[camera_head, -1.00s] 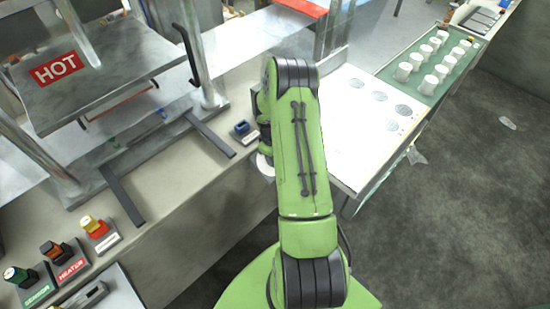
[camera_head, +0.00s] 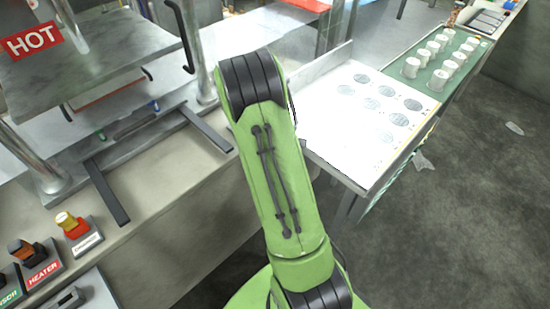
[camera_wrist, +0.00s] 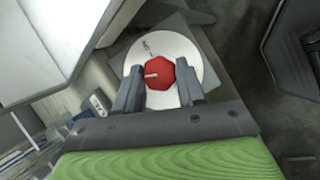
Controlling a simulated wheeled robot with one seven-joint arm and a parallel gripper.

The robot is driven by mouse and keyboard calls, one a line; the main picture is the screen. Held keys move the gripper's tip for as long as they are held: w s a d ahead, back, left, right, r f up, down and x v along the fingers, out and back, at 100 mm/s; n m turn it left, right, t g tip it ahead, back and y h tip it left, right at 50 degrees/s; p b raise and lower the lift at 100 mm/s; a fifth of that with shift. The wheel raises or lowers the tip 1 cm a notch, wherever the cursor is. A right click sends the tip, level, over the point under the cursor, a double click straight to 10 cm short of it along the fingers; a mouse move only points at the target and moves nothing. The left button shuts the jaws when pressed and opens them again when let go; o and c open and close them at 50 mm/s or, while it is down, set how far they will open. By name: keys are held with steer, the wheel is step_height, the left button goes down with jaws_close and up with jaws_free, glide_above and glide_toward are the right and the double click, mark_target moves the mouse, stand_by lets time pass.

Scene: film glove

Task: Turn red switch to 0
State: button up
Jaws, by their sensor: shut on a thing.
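The red switch (camera_wrist: 157,73) is an octagonal red knob with a pale pointer mark, set on a round white dial (camera_wrist: 188,48), in the wrist view. My gripper (camera_wrist: 160,85) has one finger on each side of the knob and is shut on it. The pointer mark lies roughly sideways, toward the left of the picture. A small dark mark shows on the dial's upper left, too small to read surely. In the head view my green arm hides the switch and the gripper.
A press with a HOT sign (camera_head: 33,40) stands at the left. A white panel with grey discs (camera_head: 335,125) lies right of my arm, beside a green tray (camera_head: 430,75) with several white cups. Labelled buttons (camera_head: 35,258) sit at the lower left. Open floor lies at the right.

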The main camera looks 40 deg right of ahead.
steer(key=n+t+b, duration=0.1)
steer(key=n, duration=0.1)
steer(key=n+t+b, duration=0.1)
steer(key=n+b, duration=0.1)
steer(key=shift+s+f+h+b, duration=0.1)
steer(key=shift+s+h+b, duration=0.05)
steer(key=shift+h+b, duration=0.15)
steer(key=shift+n+t, duration=0.3)
steer(key=o, duration=1.1)
steer(key=shift+c, duration=0.2)
steer(key=v, duration=1.5)
steer(key=shift+a+r, duration=0.25)
steer(key=shift+r, duration=0.05)
